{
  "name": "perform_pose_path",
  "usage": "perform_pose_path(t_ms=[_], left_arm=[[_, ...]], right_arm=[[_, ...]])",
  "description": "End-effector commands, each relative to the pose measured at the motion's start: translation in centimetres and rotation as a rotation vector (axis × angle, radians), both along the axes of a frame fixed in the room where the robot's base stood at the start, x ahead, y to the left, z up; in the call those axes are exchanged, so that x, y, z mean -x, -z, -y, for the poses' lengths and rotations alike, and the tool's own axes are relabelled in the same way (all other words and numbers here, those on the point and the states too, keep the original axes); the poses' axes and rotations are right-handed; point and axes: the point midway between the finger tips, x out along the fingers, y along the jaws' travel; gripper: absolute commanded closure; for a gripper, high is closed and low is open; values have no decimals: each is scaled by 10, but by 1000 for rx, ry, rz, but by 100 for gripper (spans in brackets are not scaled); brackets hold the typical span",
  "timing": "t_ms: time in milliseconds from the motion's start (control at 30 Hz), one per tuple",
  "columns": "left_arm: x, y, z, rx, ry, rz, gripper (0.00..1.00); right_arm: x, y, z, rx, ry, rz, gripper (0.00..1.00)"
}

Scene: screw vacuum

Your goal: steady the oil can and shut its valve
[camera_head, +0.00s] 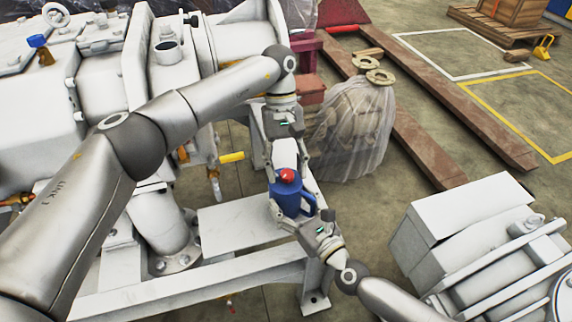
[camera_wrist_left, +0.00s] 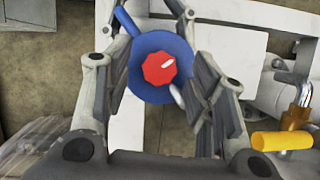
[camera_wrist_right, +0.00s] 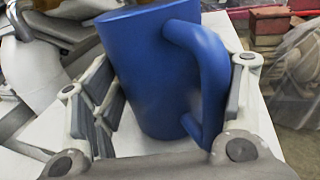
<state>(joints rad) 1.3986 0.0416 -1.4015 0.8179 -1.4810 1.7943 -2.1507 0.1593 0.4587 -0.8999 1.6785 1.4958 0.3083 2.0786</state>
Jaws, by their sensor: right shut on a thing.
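The blue oil can (camera_head: 286,203) stands on a grey-white metal plate (camera_head: 235,222), with a red valve (camera_head: 287,175) on top. My right gripper (camera_head: 303,218) is shut on the can from its lower right side. In the right wrist view the can (camera_wrist_right: 150,75) sits between the fingers, its handle (camera_wrist_right: 207,70) towards the right finger. My left gripper (camera_head: 287,163) points down from above. In the left wrist view its open fingers straddle the red valve (camera_wrist_left: 159,69), with gaps on both sides. The can's far side is hidden.
A yellow-handled tap (camera_head: 231,157) sticks out just left of the can. White machinery (camera_head: 100,85) fills the left side. A plastic-wrapped load (camera_head: 350,130) stands behind on the right, and another white machine (camera_head: 480,240) stands at lower right.

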Motion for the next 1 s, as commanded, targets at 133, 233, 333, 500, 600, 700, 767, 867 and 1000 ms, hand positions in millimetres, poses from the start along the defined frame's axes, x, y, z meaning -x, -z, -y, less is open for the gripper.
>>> perform_pose_path(t_ms=[133, 233, 333, 500, 600, 700, 767, 867, 1000], left_arm=[[0, 0, 0, 1, 0, 0, 49], [-1, -2, 0, 0, -1, 1, 49], [-5, -11, -1, 0, -2, 2, 49], [-17, -40, -2, 1, -3, 4, 49], [-25, -61, -4, 2, -3, 4, 49], [-30, -73, -5, 1, -3, 2, 49], [-33, -82, -5, 0, -3, 3, 49], [-37, -89, -6, -1, -2, 1, 49], [-41, -97, -7, -2, -1, 1, 49]], right_arm=[[0, 0, 0, -1, 1, 1, 64], [0, 0, 0, 0, 1, 1, 64], [0, 0, 0, 0, 1, 1, 64], [0, 0, 0, 0, 0, 1, 64], [0, 0, 0, 0, 0, 1, 64], [0, 0, 0, 0, 0, 1, 64], [0, 0, 0, 0, 0, 1, 64], [0, 0, 0, 0, 0, 1, 64], [0, 0, 0, 0, 0, 1, 64]])
